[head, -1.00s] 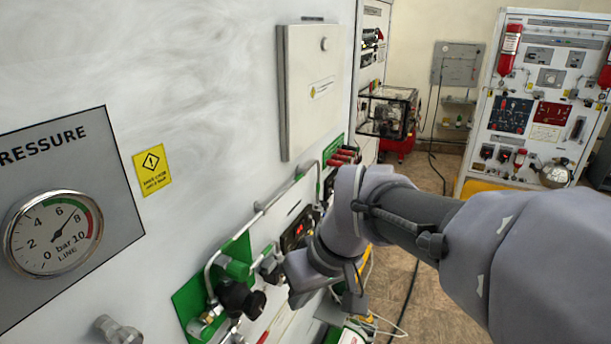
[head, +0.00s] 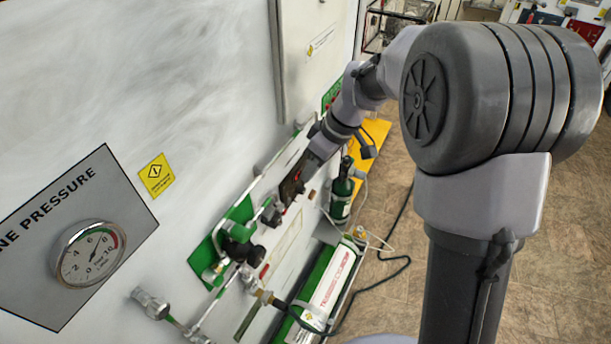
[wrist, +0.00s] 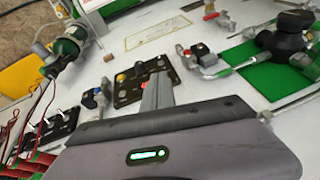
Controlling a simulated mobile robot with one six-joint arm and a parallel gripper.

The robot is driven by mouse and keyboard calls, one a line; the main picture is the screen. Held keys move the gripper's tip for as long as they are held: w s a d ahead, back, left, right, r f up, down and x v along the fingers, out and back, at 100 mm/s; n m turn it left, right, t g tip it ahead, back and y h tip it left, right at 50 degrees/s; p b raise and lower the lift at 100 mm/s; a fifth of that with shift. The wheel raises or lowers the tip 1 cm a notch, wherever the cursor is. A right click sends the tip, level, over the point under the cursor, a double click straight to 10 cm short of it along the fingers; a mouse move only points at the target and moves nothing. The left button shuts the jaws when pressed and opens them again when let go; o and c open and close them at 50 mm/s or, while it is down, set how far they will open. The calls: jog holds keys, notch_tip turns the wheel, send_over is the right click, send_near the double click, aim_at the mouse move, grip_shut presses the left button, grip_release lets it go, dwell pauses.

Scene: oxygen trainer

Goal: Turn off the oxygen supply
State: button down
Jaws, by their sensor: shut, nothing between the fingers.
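My gripper (wrist: 155,88) is shut and empty. Its fingertips are over a black control panel (wrist: 125,90) that has a small red part beside the fingers; I cannot tell whether they touch it. In the head view my gripper (head: 304,174) is at the same dark panel (head: 289,190) on the wall. A black round knob (head: 240,247) on a green plate (head: 209,253) is left of and below it. The knob also shows at the upper right of the wrist view (wrist: 288,42). The line pressure gauge (head: 89,254) has its needle pointing up and right.
A green and white cylinder (head: 326,288) lies low by the wall, with a dark hose on the floor. A small green cylinder (head: 342,190) stands behind it. Pipes and fittings (head: 150,302) stick out from the wall. Open floor (head: 390,225) lies to the right.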

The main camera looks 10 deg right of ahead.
aim_at(294, 201)
jog(key=x, duration=0.8)
jog(key=shift+d+f+b, duration=0.1)
jog(key=shift+f+b, duration=0.25)
jog(key=shift+b, duration=0.9)
jog(key=shift+s+d+r+y+b, duration=0.15)
jog(key=shift+y+b, duration=0.15)
jog(key=shift+b, duration=0.45)
